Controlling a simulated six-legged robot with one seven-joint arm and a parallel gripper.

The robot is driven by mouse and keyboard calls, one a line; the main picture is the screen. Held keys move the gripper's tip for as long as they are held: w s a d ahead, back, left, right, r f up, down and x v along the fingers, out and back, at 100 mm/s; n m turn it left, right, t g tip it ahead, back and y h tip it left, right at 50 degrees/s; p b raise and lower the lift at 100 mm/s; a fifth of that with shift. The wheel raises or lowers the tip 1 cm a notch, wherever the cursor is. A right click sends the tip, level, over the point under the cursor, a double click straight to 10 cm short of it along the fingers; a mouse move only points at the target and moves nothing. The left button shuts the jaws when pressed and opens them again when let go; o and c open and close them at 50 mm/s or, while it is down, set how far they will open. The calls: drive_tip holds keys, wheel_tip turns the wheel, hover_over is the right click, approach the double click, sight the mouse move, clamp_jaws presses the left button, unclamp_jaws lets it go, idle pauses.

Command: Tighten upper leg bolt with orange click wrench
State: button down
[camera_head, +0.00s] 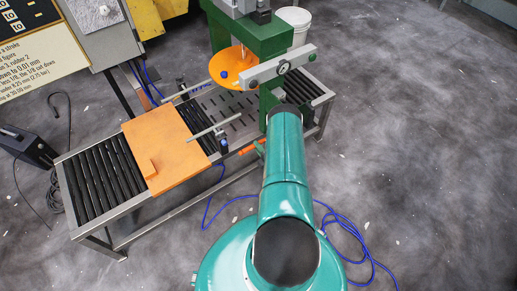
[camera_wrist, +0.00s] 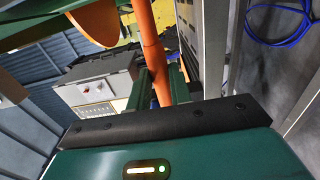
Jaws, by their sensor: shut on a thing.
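The orange click wrench (camera_wrist: 150,45) runs as a long orange bar up through the middle of the wrist view. My gripper (camera_wrist: 160,86) is shut on it, with one dark green finger on each side of the bar. In the head view a short orange piece, likely the wrench handle (camera_head: 251,147), shows just left of my arm at the conveyor's edge. My arm hides the gripper there. I cannot make out the upper leg bolt in either view, nor whether the wrench head sits on it.
The green press (camera_head: 253,42) carries an orange disc (camera_head: 234,66) and a grey crossbar (camera_head: 277,67). A roller conveyor (camera_head: 92,178) bears an orange board (camera_head: 165,150). A white pail (camera_head: 297,18) stands behind. Blue cable (camera_head: 345,228) lies on the floor; the right floor is open.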

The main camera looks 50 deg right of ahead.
drive_tip(key=shift+x, duration=1.15)
